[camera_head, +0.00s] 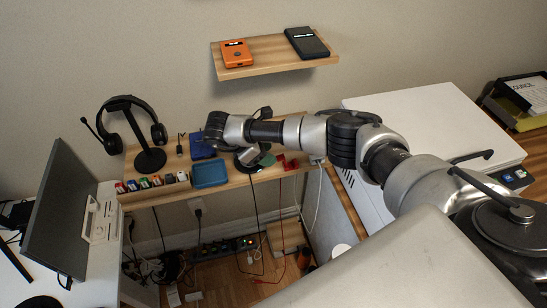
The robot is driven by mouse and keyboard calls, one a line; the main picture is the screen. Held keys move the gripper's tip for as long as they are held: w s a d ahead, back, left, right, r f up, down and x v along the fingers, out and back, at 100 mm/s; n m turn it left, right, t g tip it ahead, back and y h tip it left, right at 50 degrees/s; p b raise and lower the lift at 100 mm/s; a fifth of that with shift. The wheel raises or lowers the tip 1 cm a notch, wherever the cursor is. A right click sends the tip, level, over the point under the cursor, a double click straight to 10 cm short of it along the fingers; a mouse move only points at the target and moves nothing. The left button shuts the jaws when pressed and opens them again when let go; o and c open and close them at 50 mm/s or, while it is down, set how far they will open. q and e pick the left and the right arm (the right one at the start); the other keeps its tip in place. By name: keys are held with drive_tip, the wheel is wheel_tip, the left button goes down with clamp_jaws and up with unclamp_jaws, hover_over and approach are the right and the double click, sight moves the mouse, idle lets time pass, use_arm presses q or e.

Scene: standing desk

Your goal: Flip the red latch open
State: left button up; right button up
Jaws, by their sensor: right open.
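A small red part (286,163) shows on the wooden desk ledge, below my right forearm. It may be the red latch, but it is too small to tell its position. My right arm reaches in from the right across the ledge, and its wrist bends at the far left end. A dark round object with a green patch (267,160) is beside the gripper. My left gripper is not in view.
A headphone stand (151,160), blue tray (210,174) and row of small coloured items (152,182) are on the ledge left of my gripper. A monitor (65,205) stands left. A wall shelf (275,60) is above. Cables hang below; a white cabinet (440,120) is right.

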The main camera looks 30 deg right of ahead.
drive_tip(key=v, duration=0.7)
drive_tip(key=shift+p, duration=0.3)
